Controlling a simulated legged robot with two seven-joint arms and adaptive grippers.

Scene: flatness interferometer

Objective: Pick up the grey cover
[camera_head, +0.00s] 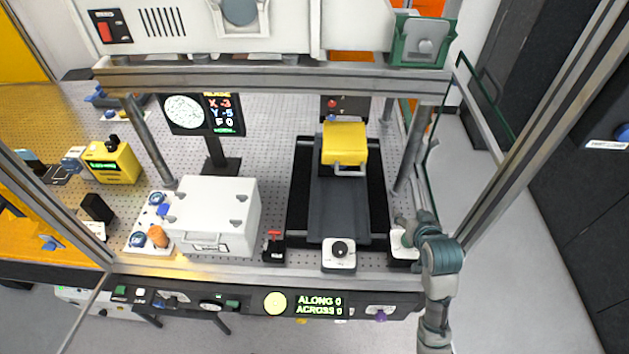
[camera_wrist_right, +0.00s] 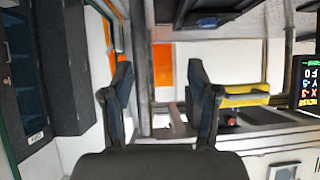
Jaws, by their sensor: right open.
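A pale grey box-shaped cover (camera_head: 222,205) with a handle low on its front stands on the perforated table, left of centre in the head view. I take it to be the grey cover; a smaller grey part in a green frame (camera_head: 424,46) sits at the top right. My right gripper (camera_head: 402,226) is at the table's right front corner, well to the right of the pale cover. In the right wrist view my right gripper (camera_wrist_right: 160,82) is open with nothing between its fingers. The pale cover is not clearly seen there. My left gripper is not in view.
A yellow block (camera_head: 345,143) with a handle sits on a dark slide right of the cover. A red-topped clamp (camera_head: 273,247) and a black-knobbed unit (camera_head: 339,254) stand at the front. A monitor (camera_head: 201,114) stands behind the cover. Metal frame posts (camera_head: 151,143) rise around the table.

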